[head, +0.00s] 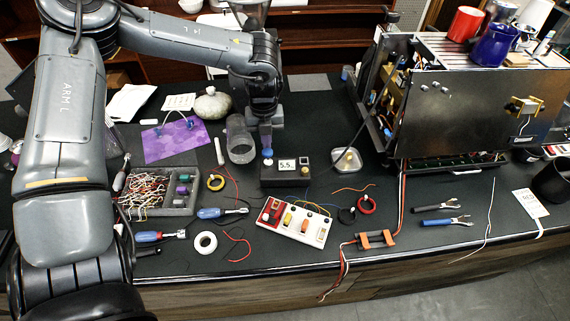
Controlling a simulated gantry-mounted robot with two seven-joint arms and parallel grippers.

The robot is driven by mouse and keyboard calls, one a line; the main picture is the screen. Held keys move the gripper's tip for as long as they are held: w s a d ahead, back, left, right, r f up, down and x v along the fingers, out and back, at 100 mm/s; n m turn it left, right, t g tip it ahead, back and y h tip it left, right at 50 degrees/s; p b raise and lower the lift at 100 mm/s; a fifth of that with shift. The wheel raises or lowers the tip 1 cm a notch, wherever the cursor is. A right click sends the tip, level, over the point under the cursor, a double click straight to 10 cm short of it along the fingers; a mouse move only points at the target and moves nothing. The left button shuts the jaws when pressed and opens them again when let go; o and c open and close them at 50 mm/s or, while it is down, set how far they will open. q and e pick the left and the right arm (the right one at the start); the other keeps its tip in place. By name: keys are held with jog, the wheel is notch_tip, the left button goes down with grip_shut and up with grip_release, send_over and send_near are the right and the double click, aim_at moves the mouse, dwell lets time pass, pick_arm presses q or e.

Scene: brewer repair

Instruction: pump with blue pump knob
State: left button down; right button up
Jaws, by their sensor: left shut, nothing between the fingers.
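A small black box (285,176) with a lit display reading about 5.5 stands on the black bench near the middle. A blue knob (267,154) with a pale lower part shows at the box's left end. My left gripper (266,144) points straight down directly over this knob, with its fingers shut and nothing held. Its tip is at or just above the knob's top; I cannot tell whether they touch. My right gripper is not in view.
An opened brewer (470,110) with cups on top fills the back right. A parts tray (180,207), screwdrivers (222,212), a white switch block (298,224), pliers (436,207) and loose wires lie around. A glass jar (239,140) stands close left of my gripper.

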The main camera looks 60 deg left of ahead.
pick_arm(q)
jog(key=shift+f, duration=0.15)
dwell(0.6)
jog(key=shift+f+b, duration=2.05)
jog(key=shift+f, duration=0.25)
jog(key=shift+r+p, duration=1.35)
jog(key=shift+r, duration=0.6)
jog(key=shift+r+p, duration=0.35)
jog(key=shift+r, duration=0.15)
